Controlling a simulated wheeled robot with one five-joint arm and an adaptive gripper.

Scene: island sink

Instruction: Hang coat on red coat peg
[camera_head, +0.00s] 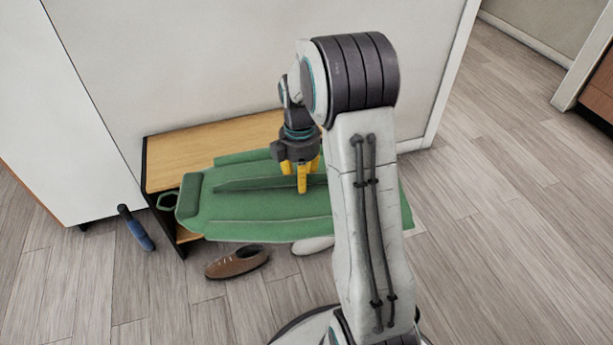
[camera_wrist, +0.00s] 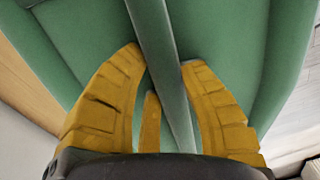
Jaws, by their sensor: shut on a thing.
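The green coat (camera_head: 250,212) is a stiff, flat shape lying level over the front of a low wooden bench. A raised ridge runs along its middle, and a loop shows at its left end. My gripper (camera_head: 303,180) points down at the ridge with its yellow fingers around it. In the wrist view the fingers (camera_wrist: 165,85) stand on both sides of the coat's green ridge (camera_wrist: 160,45), and the coat (camera_wrist: 225,40) fills most of the picture. My arm hides part of the coat's right side. No red peg is in view.
The low bench (camera_head: 190,155) stands against a white wall (camera_head: 200,70). A brown shoe (camera_head: 237,262) and a pale shoe (camera_head: 312,245) lie on the floor below the coat. A blue-handled object (camera_head: 136,228) lies at the left. The wooden floor at right (camera_head: 500,200) is clear.

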